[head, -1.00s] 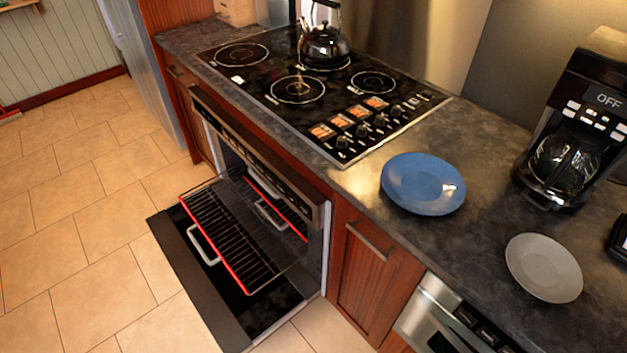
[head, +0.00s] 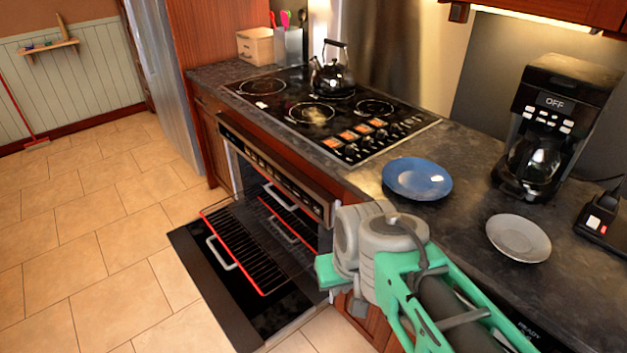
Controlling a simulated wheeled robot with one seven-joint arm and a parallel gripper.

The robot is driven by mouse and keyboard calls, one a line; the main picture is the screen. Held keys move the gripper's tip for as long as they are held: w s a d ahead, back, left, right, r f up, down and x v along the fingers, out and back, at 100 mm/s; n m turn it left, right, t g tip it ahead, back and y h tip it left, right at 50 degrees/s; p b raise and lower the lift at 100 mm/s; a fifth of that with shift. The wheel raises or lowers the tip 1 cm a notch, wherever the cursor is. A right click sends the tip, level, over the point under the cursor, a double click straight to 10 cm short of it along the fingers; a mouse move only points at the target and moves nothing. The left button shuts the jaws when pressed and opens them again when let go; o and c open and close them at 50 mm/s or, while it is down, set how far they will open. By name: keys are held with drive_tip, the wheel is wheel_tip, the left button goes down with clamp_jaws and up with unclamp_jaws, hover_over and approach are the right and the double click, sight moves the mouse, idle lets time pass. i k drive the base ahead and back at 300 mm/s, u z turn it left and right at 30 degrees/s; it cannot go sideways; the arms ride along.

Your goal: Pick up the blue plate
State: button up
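The blue plate (head: 417,178) lies flat on the dark stone counter (head: 465,165), near its front edge and just right of the stovetop. My arm, grey and green, reaches in from the lower right in front of the counter, a little below the plate in the picture. My gripper's fingers do not show clearly, so I cannot tell whether they are open or shut. Nothing touches the plate in this view.
A grey plate (head: 518,238) lies right of the blue one, with a black coffee maker (head: 553,125) behind. A kettle (head: 331,76) stands on the stovetop (head: 310,113). The oven door (head: 215,290) hangs open low, with a red-edged rack (head: 243,252) out.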

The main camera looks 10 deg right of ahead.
sight(417, 178)
drive_tip(key=u, duration=1.05)
drive_tip(key=i, duration=1)
